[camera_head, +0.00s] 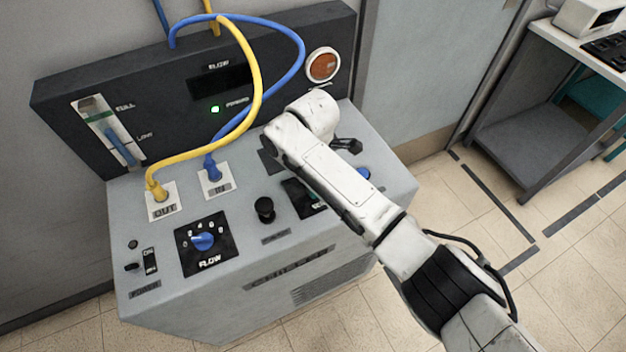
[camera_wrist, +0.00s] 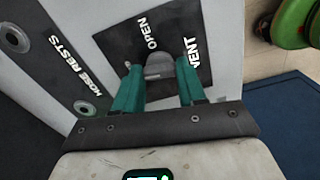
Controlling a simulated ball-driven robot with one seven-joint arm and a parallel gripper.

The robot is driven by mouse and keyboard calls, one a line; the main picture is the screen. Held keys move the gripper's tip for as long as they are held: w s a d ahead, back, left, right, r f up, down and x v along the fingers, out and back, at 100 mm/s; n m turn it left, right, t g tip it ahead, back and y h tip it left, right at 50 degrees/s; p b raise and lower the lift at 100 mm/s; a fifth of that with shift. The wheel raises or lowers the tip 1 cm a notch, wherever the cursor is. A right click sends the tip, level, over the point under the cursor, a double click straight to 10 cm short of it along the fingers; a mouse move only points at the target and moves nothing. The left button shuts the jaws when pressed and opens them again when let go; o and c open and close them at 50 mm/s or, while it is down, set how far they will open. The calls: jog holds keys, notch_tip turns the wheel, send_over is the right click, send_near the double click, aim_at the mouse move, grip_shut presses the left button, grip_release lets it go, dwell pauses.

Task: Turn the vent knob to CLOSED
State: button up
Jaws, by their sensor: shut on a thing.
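In the wrist view, the vent knob (camera_wrist: 160,66) is a grey knob on a black plate (camera_wrist: 118,42) with the words OPEN and VENT. My gripper (camera_wrist: 160,68) has its two green fingers on either side of the knob and is shut on it. The word CLOSED does not show, and I cannot tell exactly where the knob points. In the head view, my white arm reaches over the right part of the chiller's top (camera_head: 345,225) and hides the knob and most of the gripper.
Left of the arm are a blue FLOW knob (camera_head: 203,241), a black knob (camera_head: 264,209), and the yellow hose (camera_head: 250,100) and blue hose (camera_head: 290,72) rising from their ports. A grey side table (camera_head: 530,135) stands at the right. The tiled floor between is clear.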

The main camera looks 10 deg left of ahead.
jog(key=shift+n, duration=0.9)
jog(key=o, duration=1.1)
jog(key=shift+c, duration=0.2)
notch_tip(320, 180, up, 11)
jog(key=b, duration=0.1)
jog(key=shift+f, duration=0.1)
